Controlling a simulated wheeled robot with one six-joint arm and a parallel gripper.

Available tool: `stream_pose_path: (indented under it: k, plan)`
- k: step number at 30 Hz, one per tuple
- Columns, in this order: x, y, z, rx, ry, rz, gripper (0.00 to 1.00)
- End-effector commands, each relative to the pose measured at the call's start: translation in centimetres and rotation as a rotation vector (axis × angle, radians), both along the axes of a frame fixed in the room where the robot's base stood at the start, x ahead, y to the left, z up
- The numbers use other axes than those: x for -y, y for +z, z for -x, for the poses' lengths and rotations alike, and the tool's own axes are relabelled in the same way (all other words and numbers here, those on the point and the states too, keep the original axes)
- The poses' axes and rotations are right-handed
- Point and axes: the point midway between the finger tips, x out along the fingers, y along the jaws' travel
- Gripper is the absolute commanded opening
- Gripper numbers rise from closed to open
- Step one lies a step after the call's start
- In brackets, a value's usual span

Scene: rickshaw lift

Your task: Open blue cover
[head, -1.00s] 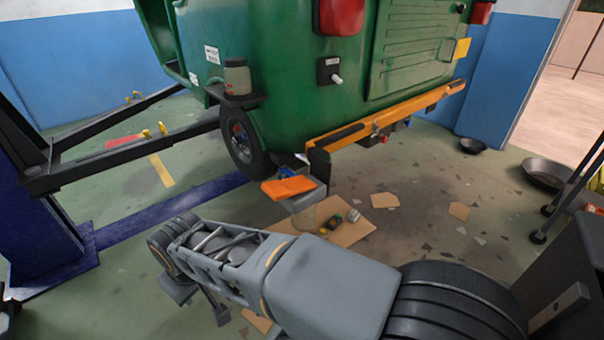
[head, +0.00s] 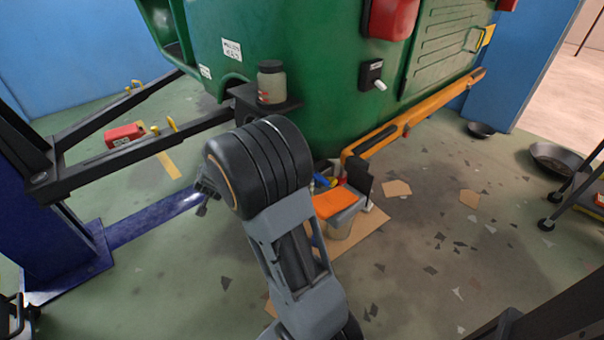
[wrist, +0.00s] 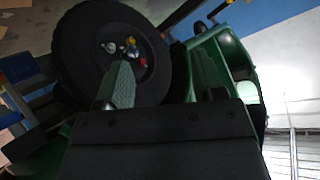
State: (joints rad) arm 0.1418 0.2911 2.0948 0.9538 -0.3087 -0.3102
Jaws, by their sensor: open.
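My gripper (wrist: 162,65) is open in the wrist view, its pale textured left finger in front of a dark wheel (wrist: 82,55). The wheel's hub (wrist: 125,50) shows small red and yellow parts. Nothing is seen held between the fingers. A green rickshaw body (head: 330,80) is raised in the head view, and my arm hides its wheel there. A small blue part (head: 321,181) shows below the body beside the orange bar; I cannot tell whether it is the blue cover. No blue cover is clearly seen in the wrist view.
Black lift arms (head: 130,140) reach in from the blue post (head: 40,215).

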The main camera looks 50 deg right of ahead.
Motion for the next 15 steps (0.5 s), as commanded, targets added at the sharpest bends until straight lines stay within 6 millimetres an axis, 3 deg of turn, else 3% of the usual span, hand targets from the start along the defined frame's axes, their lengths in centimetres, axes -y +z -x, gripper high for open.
stream_pose_path:
  k: [1,3,6,10,15]
  plan:
    - [3.0,-1.0,-0.4,-0.002,-0.138,0.034,0.63]
    - [6.6,-2.7,0.1,-0.008,-0.323,0.095,0.63]
    - [10.5,-5.0,2.0,-0.053,-0.551,0.188,0.63]
    - [13.3,-7.4,5.1,-0.134,-0.768,0.290,0.63]
    - [14.7,-9.0,7.9,-0.214,-0.921,0.372,0.63]
